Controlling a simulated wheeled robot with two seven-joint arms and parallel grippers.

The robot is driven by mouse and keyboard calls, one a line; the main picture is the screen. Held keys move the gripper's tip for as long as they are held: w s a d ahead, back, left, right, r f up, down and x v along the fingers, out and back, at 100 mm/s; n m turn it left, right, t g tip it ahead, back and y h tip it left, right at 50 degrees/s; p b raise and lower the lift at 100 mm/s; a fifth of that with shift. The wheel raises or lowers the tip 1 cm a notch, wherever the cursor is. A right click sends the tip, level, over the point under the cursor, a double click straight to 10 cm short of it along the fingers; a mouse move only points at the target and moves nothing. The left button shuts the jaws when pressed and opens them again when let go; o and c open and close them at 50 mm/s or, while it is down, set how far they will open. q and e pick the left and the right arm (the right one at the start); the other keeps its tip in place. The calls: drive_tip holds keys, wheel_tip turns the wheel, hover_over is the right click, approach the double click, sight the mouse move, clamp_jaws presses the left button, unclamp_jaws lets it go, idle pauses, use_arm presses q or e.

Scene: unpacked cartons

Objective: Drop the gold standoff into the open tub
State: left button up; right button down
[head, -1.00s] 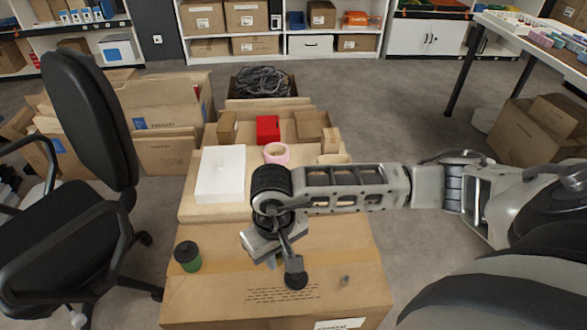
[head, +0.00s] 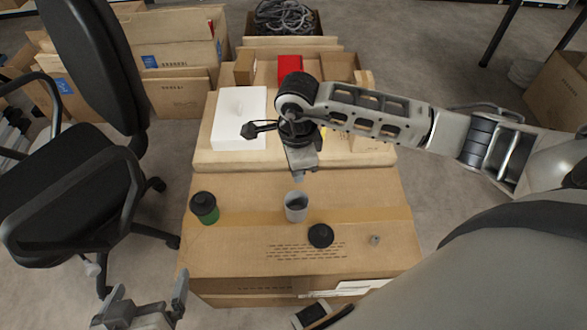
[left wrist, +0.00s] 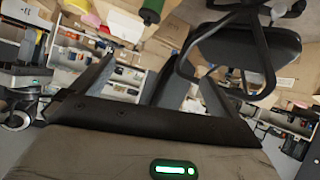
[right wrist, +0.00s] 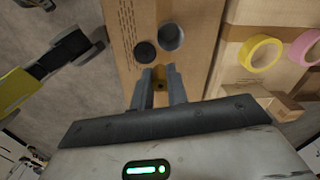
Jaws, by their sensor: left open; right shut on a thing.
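The open tub (head: 296,206) is a grey, lidless cup standing upright on the large carton. It also shows in the right wrist view (right wrist: 172,36). A round black disc (head: 320,236), perhaps its lid, lies beside it. My right gripper (head: 302,174) is beyond the tub in the head view, apart from it. In the right wrist view its fingers (right wrist: 160,88) are shut on the small gold standoff (right wrist: 160,78), mostly hidden between them. My left gripper (head: 145,300) is open and empty at the lower left, off the carton.
A black-and-green container (head: 204,207) stands left of the tub. A small greyish piece (head: 375,239) lies right of the disc. A white box (head: 238,118) and a red box (head: 290,68) are behind. An office chair (head: 90,200) stands left of the carton (head: 230,250).

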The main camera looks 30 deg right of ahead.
use_arm(q)
wheel_tip(320, 180, down, 13)
drive_tip(key=w+d+g+h+b, duration=0.1)
drive_tip(key=d+b, duration=0.2)
drive_tip(key=b, duration=0.7)
drive_tip(key=shift+r+g, duration=0.2)
drive_tip(key=shift+g, duration=0.2)
use_arm(e)
drive_tip(key=w+f+m, duration=0.2)
drive_tip(key=f+m, duration=0.3)
drive_tip(key=m, duration=0.5)
drive_tip(key=w+d+f+m, duration=0.1)
drive_tip(key=w+f+m, duration=0.1)
drive_tip(key=f+m, duration=0.4)
drive_tip(key=m, duration=0.4)
drive_tip(key=shift+d, duration=0.25)
use_arm(q)
drive_tip(key=shift+w+a+m, duration=0.1)
drive_tip(key=shift+m, duration=0.2)
use_arm(e)
drive_tip(key=shift+w, duration=0.1)
drive_tip(key=c, duration=1.3)
unclamp_jaws()
drive_tip(key=shift+r, duration=0.1)
